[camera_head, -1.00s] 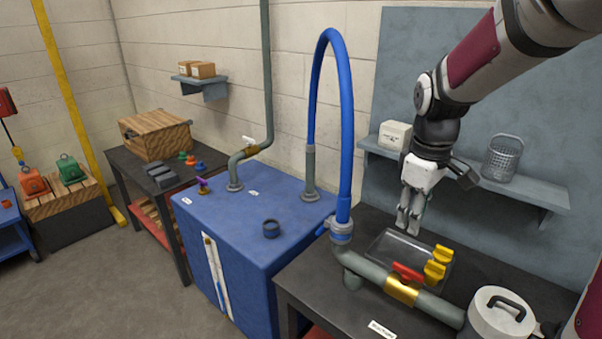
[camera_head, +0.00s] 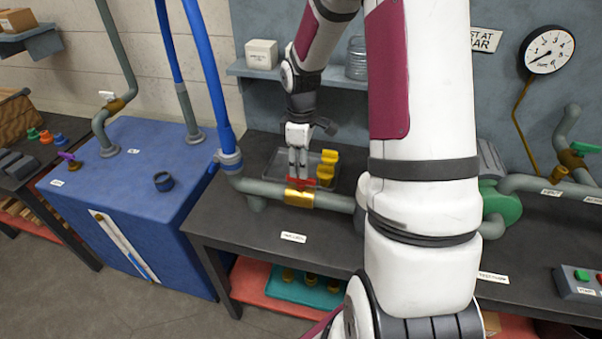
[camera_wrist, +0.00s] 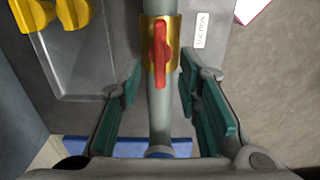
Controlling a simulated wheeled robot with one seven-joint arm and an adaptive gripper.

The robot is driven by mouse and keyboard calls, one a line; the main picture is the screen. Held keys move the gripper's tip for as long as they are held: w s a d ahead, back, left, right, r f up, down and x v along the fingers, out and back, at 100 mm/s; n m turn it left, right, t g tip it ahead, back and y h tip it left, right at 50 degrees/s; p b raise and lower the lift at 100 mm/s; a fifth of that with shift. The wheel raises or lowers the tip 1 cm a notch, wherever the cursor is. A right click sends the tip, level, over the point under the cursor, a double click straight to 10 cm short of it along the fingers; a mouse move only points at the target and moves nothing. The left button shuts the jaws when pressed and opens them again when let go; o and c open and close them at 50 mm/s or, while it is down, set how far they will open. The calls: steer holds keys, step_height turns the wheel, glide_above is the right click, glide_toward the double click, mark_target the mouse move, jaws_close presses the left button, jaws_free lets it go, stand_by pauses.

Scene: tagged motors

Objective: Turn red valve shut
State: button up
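The red valve handle (camera_head: 301,183) sits on a brass collar (camera_head: 299,198) on the grey pipe (camera_head: 334,202) along the bench. In the wrist view the red handle (camera_wrist: 161,52) lies lengthwise along the pipe, over the brass collar. My gripper (camera_head: 298,168) points down close to the handle in the head view. In the wrist view my gripper (camera_wrist: 160,88) is open and empty, with green-padded fingers on either side of the pipe. The handle appears ahead of the fingertips there; the exact height gap cannot be told.
Yellow handles (camera_head: 327,168) stand by a clear tray (camera_head: 283,160) behind the pipe. A blue hose (camera_head: 209,80) rises at the pipe's left end. A shelf (camera_head: 262,72) hangs behind my arm. My arm hides the pipe's middle; a green pump (camera_head: 505,205) shows beyond.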

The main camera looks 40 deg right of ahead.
mark_target(301, 182)
steer(key=shift+f, duration=1.95)
steer(key=shift+c, duration=0.5)
jaws_close()
